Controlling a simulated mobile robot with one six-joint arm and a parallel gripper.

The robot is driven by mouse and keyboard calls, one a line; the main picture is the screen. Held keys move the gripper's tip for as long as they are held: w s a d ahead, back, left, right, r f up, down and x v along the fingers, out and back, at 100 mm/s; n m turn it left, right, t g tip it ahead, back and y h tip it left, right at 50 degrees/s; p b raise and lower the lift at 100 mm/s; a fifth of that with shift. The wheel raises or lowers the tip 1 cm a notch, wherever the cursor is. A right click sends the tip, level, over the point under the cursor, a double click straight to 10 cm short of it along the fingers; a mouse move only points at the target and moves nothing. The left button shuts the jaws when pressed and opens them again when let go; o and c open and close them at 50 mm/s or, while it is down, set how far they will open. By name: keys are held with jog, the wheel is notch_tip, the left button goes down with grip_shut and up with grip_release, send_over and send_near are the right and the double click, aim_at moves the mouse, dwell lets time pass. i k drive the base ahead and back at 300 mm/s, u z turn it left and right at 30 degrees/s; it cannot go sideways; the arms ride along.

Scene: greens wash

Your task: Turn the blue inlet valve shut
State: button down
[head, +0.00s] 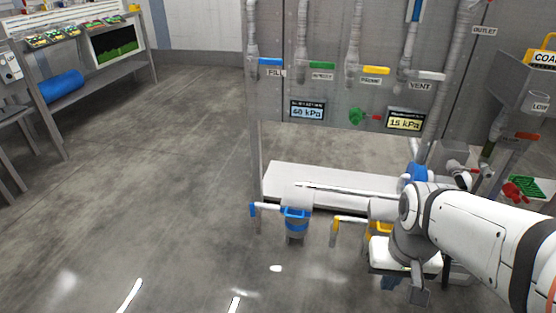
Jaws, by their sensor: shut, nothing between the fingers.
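A low blue handle (252,210) hangs at the left end of a short pale pipe. The pipe runs to a grey canister with blue bands (296,227). A second blue handle (270,62) is higher on the wall panel, above a label that seems to read FILL. I see no legible inlet label, so I cannot tell by name which is the inlet valve. My gripper (420,294) is shut and empty at the lower end of my white arm. It points down, well to the right of the low blue handle and apart from it.
A low yellow handle (335,234) is between the blue-banded canister and my arm. A white bench (320,178) runs behind. The panel has green (322,65) and yellow (375,70) handles and two pressure displays. The floor at left is clear.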

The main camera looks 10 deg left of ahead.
aim_at(251, 205)
jog(key=u, duration=0.95)
jog(key=i, duration=0.95)
jog(key=u, duration=1.8)
jog(key=k, duration=0.9)
jog(key=z, duration=1.15)
